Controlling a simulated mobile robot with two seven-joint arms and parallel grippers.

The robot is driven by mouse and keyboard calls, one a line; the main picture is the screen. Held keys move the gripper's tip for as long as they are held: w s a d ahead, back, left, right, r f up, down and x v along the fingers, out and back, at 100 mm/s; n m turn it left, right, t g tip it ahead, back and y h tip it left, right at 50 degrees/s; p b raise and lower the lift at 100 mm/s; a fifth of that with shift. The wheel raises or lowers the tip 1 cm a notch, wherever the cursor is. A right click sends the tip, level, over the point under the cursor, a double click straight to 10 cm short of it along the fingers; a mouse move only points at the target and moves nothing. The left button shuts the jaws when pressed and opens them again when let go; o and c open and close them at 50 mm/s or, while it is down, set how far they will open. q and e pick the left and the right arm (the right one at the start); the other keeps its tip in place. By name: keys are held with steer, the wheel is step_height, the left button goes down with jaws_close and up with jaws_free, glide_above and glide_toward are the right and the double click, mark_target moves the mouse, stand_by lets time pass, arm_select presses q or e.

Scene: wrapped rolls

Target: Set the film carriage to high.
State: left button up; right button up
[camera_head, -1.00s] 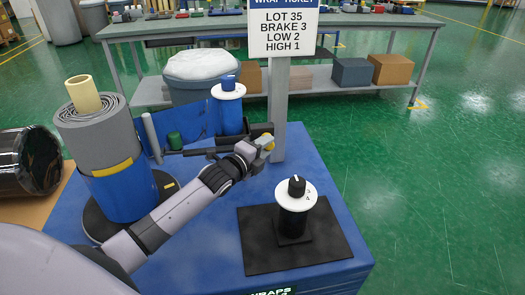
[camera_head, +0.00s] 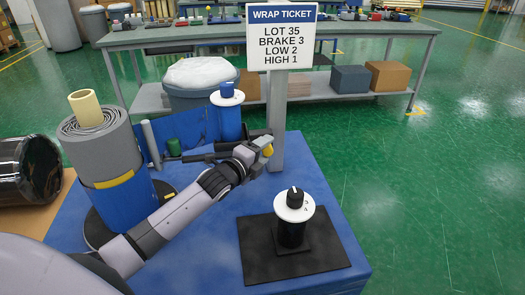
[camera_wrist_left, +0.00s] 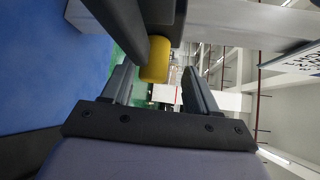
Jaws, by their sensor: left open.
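The wrap ticket (camera_head: 282,40) reads lot 35, brake 3, low 2, high 1. Below it a grey post (camera_head: 277,112) rises from the blue base. A dark horizontal assembly (camera_head: 215,156), which may be the film carriage, reaches toward the post and is partly hidden by my arm. A yellow knob (camera_head: 268,151) is beside the post; it also shows in the left wrist view (camera_wrist_left: 155,60). My left gripper (camera_head: 262,145) is open at the knob. In the wrist view the knob appears between the fingers near their tips; I cannot tell whether they touch. My right gripper is not in view.
A wrapped roll (camera_head: 118,165) stands at the left. A white-and-black dial (camera_head: 294,205) stands on a black plate (camera_head: 335,255) at the front right. A blue cylinder with a white disc (camera_head: 228,100) stands behind my arm. A workbench (camera_head: 170,36) crosses the back.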

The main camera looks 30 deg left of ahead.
arm_select(q)
steer(key=s+r, duration=0.1)
steer(key=s, duration=0.6)
steer(key=shift+a, duration=0.45)
steer(key=shift+s, duration=0.1)
